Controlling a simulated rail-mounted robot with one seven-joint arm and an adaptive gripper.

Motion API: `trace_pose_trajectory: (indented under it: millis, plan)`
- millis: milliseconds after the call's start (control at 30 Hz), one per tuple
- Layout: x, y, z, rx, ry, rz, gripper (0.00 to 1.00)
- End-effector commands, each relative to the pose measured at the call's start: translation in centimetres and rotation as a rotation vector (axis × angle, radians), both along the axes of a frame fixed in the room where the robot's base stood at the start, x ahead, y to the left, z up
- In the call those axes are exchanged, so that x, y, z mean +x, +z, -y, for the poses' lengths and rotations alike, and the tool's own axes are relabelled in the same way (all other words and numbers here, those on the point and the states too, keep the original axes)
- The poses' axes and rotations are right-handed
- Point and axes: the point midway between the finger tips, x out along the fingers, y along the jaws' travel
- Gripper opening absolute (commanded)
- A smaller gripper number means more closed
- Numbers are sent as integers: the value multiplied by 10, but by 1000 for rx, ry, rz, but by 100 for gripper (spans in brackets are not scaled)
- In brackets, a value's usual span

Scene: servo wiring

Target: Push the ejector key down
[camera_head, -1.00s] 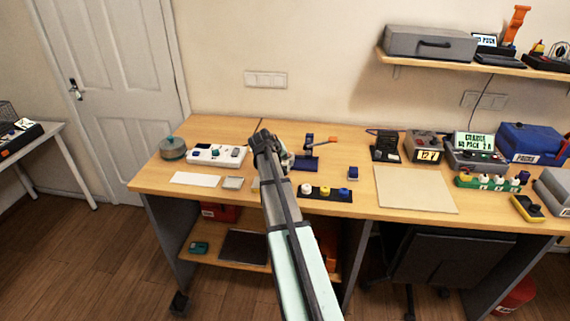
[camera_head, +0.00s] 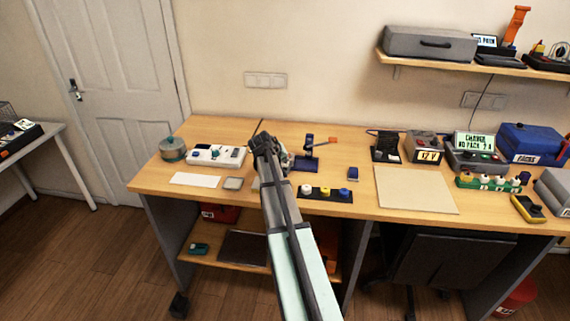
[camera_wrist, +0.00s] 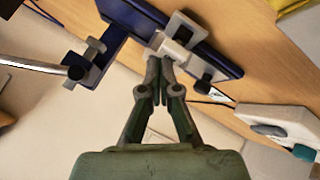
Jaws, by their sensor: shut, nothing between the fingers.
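A dark blue fixture (camera_head: 306,162) with an upright post and an orange-ended lever (camera_head: 328,140) stands on the bench. In the wrist view the fixture (camera_wrist: 215,45) carries a pale grey block (camera_wrist: 172,47) with a dark top and grey tabs (camera_wrist: 206,70) at its side. I cannot tell for sure which part is the ejector key. My gripper (camera_wrist: 159,62) is shut and empty, its fingertips together at the pale block's near edge. Contact cannot be told. In the head view my wrist (camera_head: 268,150) hides the fingertips.
A white box with a teal knob (camera_head: 217,155) stands left of my wrist; it also shows in the wrist view (camera_wrist: 285,122). A dark strip with coloured buttons (camera_head: 325,193) lies in front of the fixture. A beige mat (camera_head: 415,190) lies clear to the right.

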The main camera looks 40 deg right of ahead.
Motion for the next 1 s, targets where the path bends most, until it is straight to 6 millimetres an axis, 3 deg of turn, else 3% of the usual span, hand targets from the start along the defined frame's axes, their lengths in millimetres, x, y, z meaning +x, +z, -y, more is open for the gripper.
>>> trace_pose_trajectory:
  millis: [1000]
  plan:
    - [-1, -13, 0, 2, -1, -2, 0]
